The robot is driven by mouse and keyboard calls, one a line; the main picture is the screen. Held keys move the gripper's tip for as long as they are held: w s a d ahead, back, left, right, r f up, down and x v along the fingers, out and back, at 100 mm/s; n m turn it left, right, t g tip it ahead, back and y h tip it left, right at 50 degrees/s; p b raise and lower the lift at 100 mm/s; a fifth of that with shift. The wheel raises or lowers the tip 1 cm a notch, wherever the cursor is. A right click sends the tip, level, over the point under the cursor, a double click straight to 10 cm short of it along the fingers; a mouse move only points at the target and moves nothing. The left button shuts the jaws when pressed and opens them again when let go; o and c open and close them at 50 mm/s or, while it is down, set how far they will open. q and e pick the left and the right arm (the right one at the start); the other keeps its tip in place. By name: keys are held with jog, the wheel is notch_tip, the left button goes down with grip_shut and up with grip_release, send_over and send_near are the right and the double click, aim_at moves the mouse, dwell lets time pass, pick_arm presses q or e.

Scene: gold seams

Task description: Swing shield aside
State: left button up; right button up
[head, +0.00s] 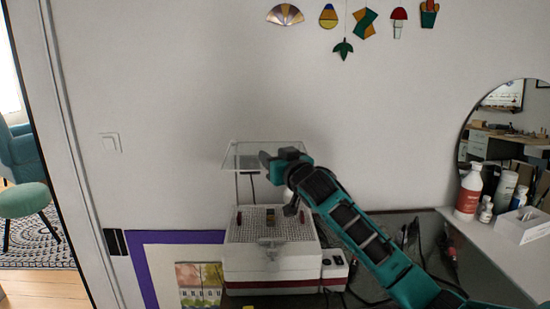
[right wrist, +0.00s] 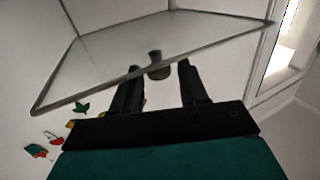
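The shield is a clear flat panel (head: 243,156) held level on a thin post above a white grinder with a grid top (head: 270,250). My right gripper (head: 268,161) is at the right side of the shield. In the right wrist view the shield (right wrist: 90,70) spans the area beyond the fingers, and a dark knob (right wrist: 159,70) shows between the fingertips of my right gripper (right wrist: 158,68). The fingers are apart, with a gap visible on each side of the knob. My left gripper is not in view.
The white wall is close behind the grinder, with small glass ornaments (head: 343,49) hanging on it. A control box with a switch (head: 335,268) adjoins the grinder's right side. Bottles (head: 469,192), a white box (head: 522,225) and a round mirror (head: 507,110) are at the right.

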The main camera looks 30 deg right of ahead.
grip_shut()
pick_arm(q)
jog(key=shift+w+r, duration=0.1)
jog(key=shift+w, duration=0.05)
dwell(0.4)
